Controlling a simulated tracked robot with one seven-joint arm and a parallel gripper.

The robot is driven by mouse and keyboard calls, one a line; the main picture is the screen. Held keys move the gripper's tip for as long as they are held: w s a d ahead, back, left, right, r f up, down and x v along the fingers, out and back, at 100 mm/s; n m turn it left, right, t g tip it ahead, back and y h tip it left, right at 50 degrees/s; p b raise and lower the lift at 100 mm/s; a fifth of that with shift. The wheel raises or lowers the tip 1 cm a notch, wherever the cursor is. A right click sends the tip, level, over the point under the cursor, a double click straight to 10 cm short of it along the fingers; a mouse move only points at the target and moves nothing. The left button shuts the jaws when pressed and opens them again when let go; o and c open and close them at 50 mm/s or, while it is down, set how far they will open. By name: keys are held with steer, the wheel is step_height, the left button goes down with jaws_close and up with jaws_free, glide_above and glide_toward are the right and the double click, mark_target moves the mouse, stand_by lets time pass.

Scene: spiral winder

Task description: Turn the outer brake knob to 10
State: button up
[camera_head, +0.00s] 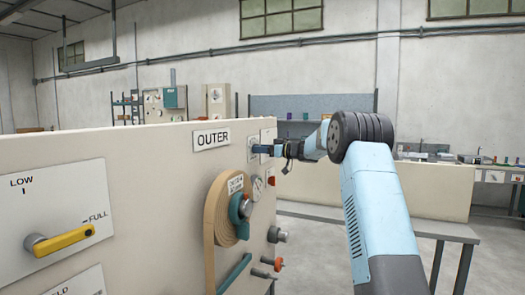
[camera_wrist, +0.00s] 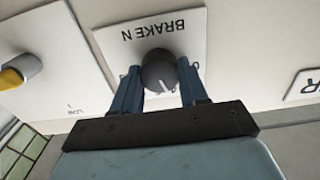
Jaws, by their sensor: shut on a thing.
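A dark round knob (camera_wrist: 159,72) with a white pointer line sits on a white plate in the wrist view, under upside-down lettering that reads "BRAKE N". My gripper (camera_wrist: 160,88) is shut on this knob, with one blue finger on each side of it. The plate's scale marks are mostly hidden by the fingers and the knob, so I cannot read the setting. In the head view my gripper (camera_head: 258,149) reaches the panel just right of the OUTER sign (camera_head: 212,138); the knob itself is hidden there.
A yellow lever (camera_head: 60,241) with LOW and FULL marks is on the near panel (camera_head: 130,180). A tan roll (camera_head: 222,215), a gauge (camera_head: 257,188) and a red knob (camera_head: 278,264) stick out below my gripper. A grey table (camera_head: 420,226) stands behind to the right.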

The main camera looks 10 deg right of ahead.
steer(key=shift+m, duration=0.3)
steer(key=shift+w+d+f+m, duration=0.1)
steer(key=shift+m, duration=4.2)
steer(key=shift+w+d+f+m, duration=0.1)
steer(key=shift+m, duration=4.2)
steer(key=o, duration=1.1)
steer(key=shift+a, duration=0.1)
steer(key=shift+c, duration=0.2)
steer(key=shift+s, duration=0.1)
